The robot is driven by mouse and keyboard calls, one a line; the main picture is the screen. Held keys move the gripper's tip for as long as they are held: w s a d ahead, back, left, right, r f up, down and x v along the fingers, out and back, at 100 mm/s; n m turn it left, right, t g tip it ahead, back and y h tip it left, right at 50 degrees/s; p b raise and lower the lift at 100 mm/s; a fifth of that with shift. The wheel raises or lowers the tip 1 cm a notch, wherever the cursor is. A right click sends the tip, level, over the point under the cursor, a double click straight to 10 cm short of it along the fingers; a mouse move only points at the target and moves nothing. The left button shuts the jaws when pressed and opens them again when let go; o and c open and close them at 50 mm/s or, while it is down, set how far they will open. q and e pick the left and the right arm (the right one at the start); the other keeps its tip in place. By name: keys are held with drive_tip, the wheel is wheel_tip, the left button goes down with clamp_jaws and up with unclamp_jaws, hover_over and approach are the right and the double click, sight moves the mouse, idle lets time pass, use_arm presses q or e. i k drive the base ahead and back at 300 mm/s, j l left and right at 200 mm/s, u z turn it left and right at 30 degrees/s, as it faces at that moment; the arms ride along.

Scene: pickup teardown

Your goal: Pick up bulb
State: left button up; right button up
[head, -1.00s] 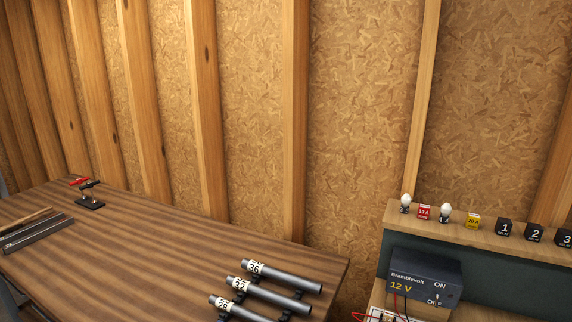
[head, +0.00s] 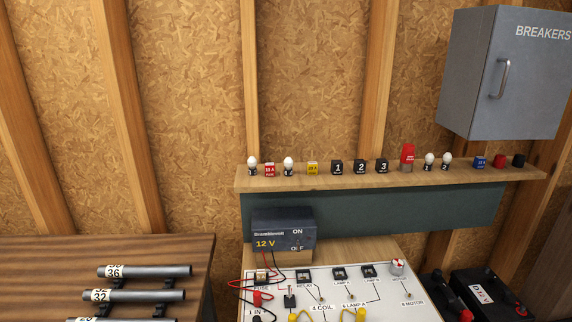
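Two white bulbs with dark bases stand upright at the left of the wooden shelf: one bulb (head: 252,165) at the far left and another bulb (head: 288,165) beyond a red fuse. Two more, a bulb (head: 429,160) and a bulb (head: 446,160), stand side by side further right on the shelf. Neither of my grippers shows in the head view.
The shelf (head: 390,182) also holds a red fuse (head: 270,169), a yellow fuse (head: 312,168), numbered black blocks (head: 361,166) and a red piece (head: 407,157). Below are a 12 V supply (head: 283,232) and a wired board (head: 375,299). A breaker cabinet (head: 470,75) hangs at right.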

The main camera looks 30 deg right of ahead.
sight(288, 163)
drive_tip(key=k+l+u, duration=0.1)
drive_tip(key=l+u, duration=0.15)
drive_tip(key=l, duration=0.15)
drive_tip(key=k+l+u, duration=0.15)
drive_tip(key=l+u, duration=0.15)
drive_tip(key=k+l+u, duration=0.25)
drive_tip(key=l, duration=0.2)
drive_tip(key=i+l, duration=0.05)
